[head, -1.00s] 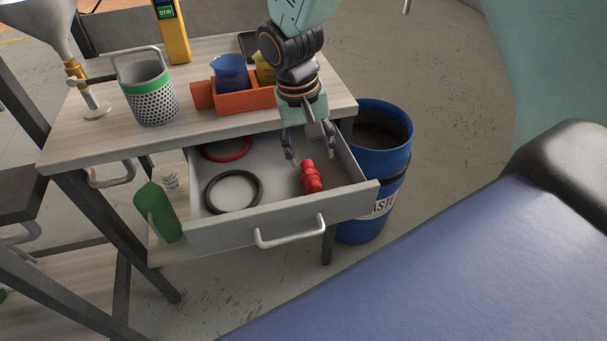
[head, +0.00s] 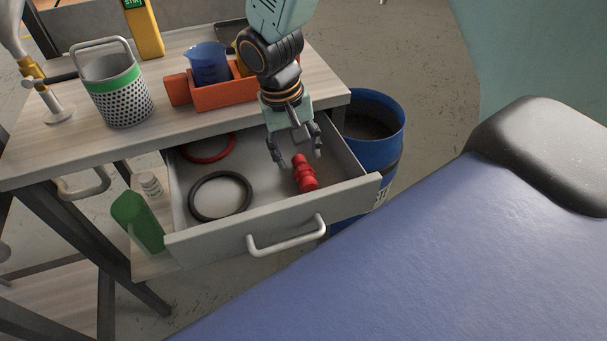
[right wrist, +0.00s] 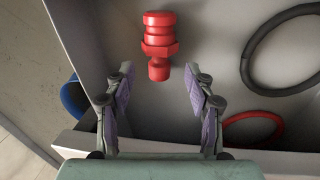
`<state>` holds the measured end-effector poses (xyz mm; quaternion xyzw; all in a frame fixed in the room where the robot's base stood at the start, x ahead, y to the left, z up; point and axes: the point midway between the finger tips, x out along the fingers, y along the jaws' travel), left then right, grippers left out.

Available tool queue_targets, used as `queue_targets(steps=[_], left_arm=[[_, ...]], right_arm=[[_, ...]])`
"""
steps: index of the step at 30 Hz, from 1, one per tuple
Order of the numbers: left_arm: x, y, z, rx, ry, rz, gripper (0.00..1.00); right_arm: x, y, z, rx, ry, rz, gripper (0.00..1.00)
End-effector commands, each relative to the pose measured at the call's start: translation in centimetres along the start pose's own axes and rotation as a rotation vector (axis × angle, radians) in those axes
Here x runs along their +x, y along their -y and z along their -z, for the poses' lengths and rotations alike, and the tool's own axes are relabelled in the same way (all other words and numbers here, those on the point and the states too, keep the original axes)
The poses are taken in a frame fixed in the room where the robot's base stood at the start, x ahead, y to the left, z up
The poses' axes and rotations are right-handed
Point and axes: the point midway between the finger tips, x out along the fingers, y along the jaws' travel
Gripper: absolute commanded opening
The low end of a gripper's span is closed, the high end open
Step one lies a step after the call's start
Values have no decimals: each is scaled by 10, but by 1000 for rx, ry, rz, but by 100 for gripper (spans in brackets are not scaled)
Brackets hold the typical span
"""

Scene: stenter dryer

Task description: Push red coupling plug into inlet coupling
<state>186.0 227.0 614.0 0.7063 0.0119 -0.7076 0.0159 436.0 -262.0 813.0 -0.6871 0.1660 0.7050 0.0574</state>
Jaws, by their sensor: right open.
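The red coupling plug (head: 304,173) lies in the open drawer (head: 345,192), near its right side. My right gripper (head: 298,158) is open and empty just above and behind the plug in the head view. In the right wrist view the plug (right wrist: 159,45) lies ahead of the open fingers (right wrist: 162,92), its narrow end toward the gap between them. The fingers do not hold the plug. The inlet coupling cannot be made out in these frames. My left gripper is not in view.
A black ring (head: 220,196) and a red ring (head: 208,148) lie in the drawer. A perforated basket (head: 122,103) and an orange bin (head: 222,95) stand on the bench above. A blue barrel (head: 376,140) is at the right, a green bottle (head: 137,222) at the left.

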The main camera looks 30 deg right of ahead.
Motion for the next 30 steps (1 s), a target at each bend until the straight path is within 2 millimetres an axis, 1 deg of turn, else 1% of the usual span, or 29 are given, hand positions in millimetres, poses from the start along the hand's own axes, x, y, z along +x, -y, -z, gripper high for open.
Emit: queue_targets(steps=[1, 3, 6, 14, 30], left_arm=[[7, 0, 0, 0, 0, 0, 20], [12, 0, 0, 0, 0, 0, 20], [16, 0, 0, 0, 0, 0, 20], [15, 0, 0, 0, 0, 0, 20], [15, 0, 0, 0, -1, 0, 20]], right_arm=[[12, 0, -2, -1, 4, 0, 54], [23, -1, -3, 0, 5, 0, 54], [35, 0, -2, 0, 3, 0, 54], [35, 0, 1, -1, 0, 0, 53], [35, 0, 1, -1, 1, 0, 7]])
